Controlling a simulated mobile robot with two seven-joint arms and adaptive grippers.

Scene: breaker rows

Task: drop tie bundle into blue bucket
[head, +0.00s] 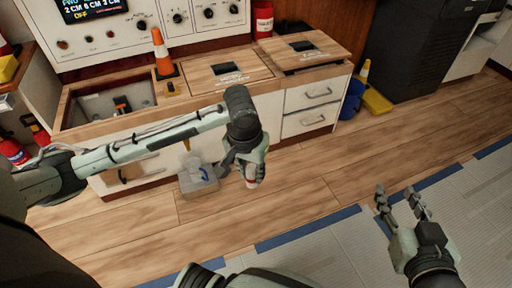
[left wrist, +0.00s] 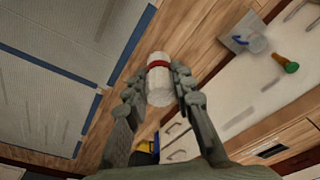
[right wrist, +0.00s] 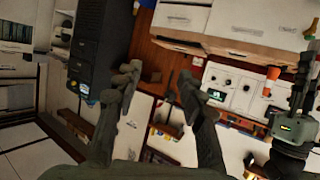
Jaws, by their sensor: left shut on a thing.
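The tie bundle, a white roll with a red band (left wrist: 158,87), is held between the two fingers of my left gripper (left wrist: 158,82) in the left wrist view. In the head view my left gripper (head: 250,172) hangs over the wooden floor in front of the cabinet, with the white end of the bundle showing below it. The blue bucket (head: 350,100) stands on the floor at the cabinet's right end, behind and to the right of my left gripper. My right gripper (head: 402,192) is open and empty over the grey mat at the right; its spread fingers also show in the right wrist view (right wrist: 160,90).
The counter (head: 225,72) holds an orange cone (head: 161,52). A grey tray (head: 198,181) sits low at the cabinet front. The floor between my left gripper and the bucket is clear.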

